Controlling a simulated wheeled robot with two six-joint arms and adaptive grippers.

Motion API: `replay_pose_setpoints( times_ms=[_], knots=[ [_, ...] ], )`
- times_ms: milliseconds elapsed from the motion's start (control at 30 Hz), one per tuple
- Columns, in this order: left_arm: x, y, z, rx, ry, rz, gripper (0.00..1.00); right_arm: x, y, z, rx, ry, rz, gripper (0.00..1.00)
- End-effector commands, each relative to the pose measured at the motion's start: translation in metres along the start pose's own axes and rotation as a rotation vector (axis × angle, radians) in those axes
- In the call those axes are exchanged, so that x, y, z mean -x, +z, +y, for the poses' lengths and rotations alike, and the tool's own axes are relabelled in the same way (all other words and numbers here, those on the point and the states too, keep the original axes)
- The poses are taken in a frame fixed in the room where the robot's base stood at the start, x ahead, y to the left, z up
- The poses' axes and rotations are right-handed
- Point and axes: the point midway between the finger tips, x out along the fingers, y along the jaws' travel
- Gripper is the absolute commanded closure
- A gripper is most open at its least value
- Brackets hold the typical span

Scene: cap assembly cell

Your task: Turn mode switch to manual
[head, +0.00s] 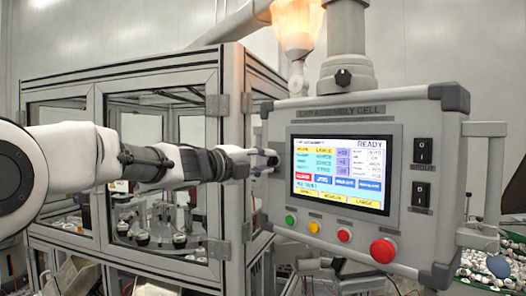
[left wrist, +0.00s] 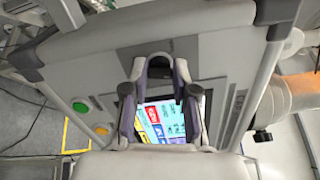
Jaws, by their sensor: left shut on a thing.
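The control panel (head: 400,121) has a lit touchscreen (head: 338,170) reading READY. My left gripper (head: 270,161) reaches in from the left to the panel's left margin, beside the screen. In the left wrist view its two fingers (left wrist: 159,75) are closed around a small dark knob (left wrist: 158,59) there, which I take to be the mode switch. The fingers hide most of it, so its pointing direction cannot be told.
Green, yellow and red buttons and a larger red mushroom button (head: 383,251) line the panel's bottom. Two black rocker switches (head: 423,151) sit right of the screen. A glazed machine enclosure (head: 160,72) stands behind my left arm. Small parts fill a bin (head: 480,268) at lower right.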

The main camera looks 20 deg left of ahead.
Motion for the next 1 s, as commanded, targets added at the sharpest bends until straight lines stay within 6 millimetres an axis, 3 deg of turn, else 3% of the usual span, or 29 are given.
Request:
replay_pose_setpoints(
  times_ms=[33,600,1000],
  knots=[
    [0.0,0.002,-0.008,0.041,-0.004,-0.002,1.0,0.01,0.0,0.0,0.0,0.0,0.0,0.6],
    [0.0,0.002,-0.007,0.584,-0.006,0.0,1.0,0.064,0.0,0.0,0.0,0.0,0.0,0.6],
    [0.0,0.001,-0.005,0.9,-0.007,0.001,1.0,0.093,0.0,-0.001,0.0,0.0,0.0,0.6]
  ],
)
